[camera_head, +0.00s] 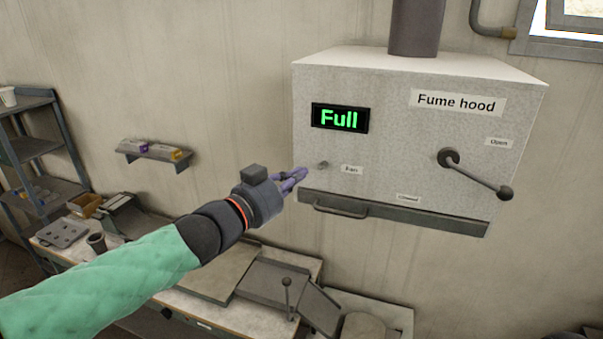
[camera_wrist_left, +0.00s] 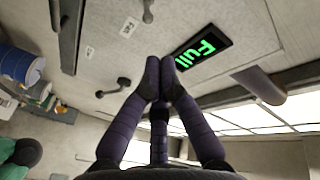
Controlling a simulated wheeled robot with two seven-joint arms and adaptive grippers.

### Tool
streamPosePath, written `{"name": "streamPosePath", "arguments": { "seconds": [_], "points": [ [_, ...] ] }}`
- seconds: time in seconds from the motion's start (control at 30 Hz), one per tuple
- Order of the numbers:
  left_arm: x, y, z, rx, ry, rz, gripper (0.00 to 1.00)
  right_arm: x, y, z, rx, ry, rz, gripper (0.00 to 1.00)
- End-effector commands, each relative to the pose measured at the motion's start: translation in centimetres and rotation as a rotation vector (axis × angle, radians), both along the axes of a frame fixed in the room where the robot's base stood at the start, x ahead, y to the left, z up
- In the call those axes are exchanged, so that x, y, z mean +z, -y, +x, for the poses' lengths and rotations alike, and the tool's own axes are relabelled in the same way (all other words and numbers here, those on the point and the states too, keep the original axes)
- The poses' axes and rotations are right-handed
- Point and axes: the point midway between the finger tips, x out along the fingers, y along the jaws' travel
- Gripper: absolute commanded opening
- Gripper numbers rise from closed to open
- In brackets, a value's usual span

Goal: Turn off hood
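The fume hood (camera_head: 400,90) is a pale box on the wall. Its black display (camera_head: 340,118) reads "Full" in green, and shows in the left wrist view (camera_wrist_left: 203,47) too. A small grey fan knob (camera_head: 322,165) sits below the display, beside a "Fan" label (camera_head: 352,170); the knob is at the top edge of the left wrist view (camera_wrist_left: 148,12). My left gripper (camera_head: 304,174) is just left of and below the knob in the head view. Its purple fingertips (camera_wrist_left: 160,66) are together with nothing between them, apart from the knob. My right gripper is not in view.
A lever (camera_head: 475,175) with a round end sticks out at the hood's right, between "Open" (camera_head: 499,142) and "Closed" (camera_head: 408,198) labels. A handle bar (camera_head: 340,211) runs along the lower edge. A cluttered bench (camera_head: 235,315) stands below, with shelves (camera_head: 35,150) at left.

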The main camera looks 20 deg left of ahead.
Motion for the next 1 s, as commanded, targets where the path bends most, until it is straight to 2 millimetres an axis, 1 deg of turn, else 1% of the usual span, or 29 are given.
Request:
{"name": "streamPosePath", "arguments": {
  "seconds": [0.03,0.3,0.5,0.7,1.0],
  "points": [
    [-0.2,0.4,0.8,-0.003,-0.003,0.000,0.00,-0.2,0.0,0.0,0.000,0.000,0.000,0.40],
    [0.0,2.0,4.7,-0.002,-0.003,0.000,0.00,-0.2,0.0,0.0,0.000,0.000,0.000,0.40],
    [0.1,2.8,6.8,-0.001,-0.002,0.000,0.00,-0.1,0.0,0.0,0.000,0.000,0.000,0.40],
    [0.2,3.1,7.7,0.000,-0.002,0.000,0.00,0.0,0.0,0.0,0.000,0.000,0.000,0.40],
    [0.2,3.2,7.8,0.001,-0.002,0.001,0.00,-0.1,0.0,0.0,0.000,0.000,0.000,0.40]
  ]
}}
